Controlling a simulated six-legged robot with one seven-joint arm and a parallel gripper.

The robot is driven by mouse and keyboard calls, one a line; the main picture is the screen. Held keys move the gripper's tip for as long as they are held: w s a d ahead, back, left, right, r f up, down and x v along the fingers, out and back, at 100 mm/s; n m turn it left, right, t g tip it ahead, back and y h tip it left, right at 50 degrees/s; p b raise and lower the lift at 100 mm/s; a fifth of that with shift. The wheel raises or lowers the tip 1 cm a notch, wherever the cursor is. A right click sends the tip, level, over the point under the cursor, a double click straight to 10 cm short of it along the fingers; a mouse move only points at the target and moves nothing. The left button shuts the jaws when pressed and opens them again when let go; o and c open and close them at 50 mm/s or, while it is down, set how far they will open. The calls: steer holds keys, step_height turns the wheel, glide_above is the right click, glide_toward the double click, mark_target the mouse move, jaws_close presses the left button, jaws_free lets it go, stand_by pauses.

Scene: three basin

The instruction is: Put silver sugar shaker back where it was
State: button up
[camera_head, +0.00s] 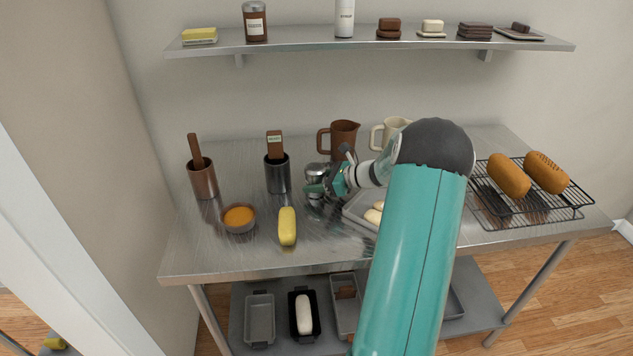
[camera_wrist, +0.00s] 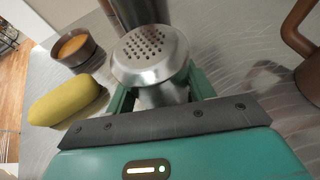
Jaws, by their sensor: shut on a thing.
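The silver sugar shaker (camera_head: 316,177) is upright at the middle of the steel table (camera_head: 240,262), just right of a dark cylinder holder. Its perforated domed lid shows large in the wrist view (camera_wrist: 150,52). My gripper (camera_head: 328,187) reaches it from the right and is shut on its body, with one green finger on each side in the wrist view (camera_wrist: 160,92). The lower part of the shaker is hidden by my gripper, so I cannot tell whether its base touches the table.
Close by stand a dark holder (camera_head: 278,178), a brown pitcher (camera_head: 343,138), an orange-filled bowl (camera_head: 239,218) and a yellow loaf-like thing (camera_head: 287,226). A tray (camera_head: 358,211) lies under my arm. A copper holder (camera_head: 203,182) is left; a wire rack (camera_head: 520,215) with loaves is right.

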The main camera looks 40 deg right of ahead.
steer(key=shift+f, duration=0.15)
steer(key=o, duration=1)
